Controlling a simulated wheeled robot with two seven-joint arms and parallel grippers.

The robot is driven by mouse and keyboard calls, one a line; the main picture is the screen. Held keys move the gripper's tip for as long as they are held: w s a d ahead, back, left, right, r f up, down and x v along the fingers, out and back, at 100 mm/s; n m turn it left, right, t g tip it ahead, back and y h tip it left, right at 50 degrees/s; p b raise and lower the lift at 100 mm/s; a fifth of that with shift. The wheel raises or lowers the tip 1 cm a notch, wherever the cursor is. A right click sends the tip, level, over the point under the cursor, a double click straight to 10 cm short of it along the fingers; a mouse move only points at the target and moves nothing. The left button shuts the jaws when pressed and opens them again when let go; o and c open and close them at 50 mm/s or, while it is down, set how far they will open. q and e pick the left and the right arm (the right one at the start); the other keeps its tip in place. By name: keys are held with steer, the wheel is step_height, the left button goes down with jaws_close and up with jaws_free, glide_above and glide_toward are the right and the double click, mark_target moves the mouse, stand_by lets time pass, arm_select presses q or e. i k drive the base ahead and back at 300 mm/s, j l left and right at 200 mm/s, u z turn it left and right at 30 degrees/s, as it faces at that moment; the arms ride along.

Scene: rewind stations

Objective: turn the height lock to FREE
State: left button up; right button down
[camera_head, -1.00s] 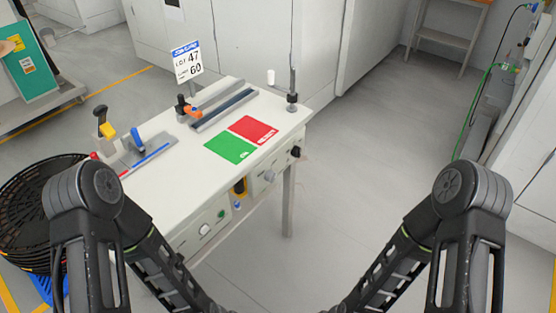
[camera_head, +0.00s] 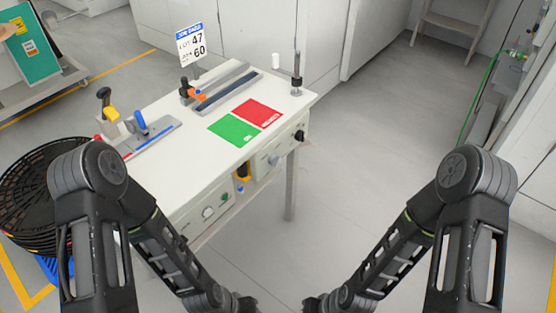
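No label reading FREE or height lock can be read in this view, so I cannot tell for sure which control is the height lock. The workbench (camera_head: 186,160) has a front panel with a black knob (camera_head: 300,136) at its right end, a pale round dial (camera_head: 274,160) left of it, and a yellow and black part (camera_head: 242,171) further left. Both my arms reach in from the sides and run toward the bottom centre, well in front of the panel. My grippers are below the picture's lower edge and do not show.
On the bench are a green and a red mat (camera_head: 258,113), a metal rail (camera_head: 228,92), a toggle clamp (camera_head: 140,124) and a post (camera_head: 296,75). A black reel stack (camera_head: 30,190) stands at the left. The floor right of the bench is clear.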

mark_target(273, 160)
steer(key=i+l+u, duration=0.1)
steer(key=l+u, duration=0.15)
steer(key=u, duration=0.2)
steer(key=l+u, duration=0.25)
steer(key=u, duration=0.2)
steer(key=i+l+u, duration=0.1)
steer(key=l+u, duration=0.15)
steer(key=u, duration=0.15)
steer(key=l+u, duration=0.1)
steer(key=l, duration=0.85)
steer(key=k+l+u, duration=0.15)
steer(key=l, duration=0.8)
steer(key=k+l+u, duration=0.15)
steer(key=l, duration=0.35)
steer(key=l+u, duration=0.1)
steer(key=l, duration=0.35)
steer(key=k+l, duration=0.15)
steer(key=l, duration=0.3)
steer(key=i+u, duration=0.05)
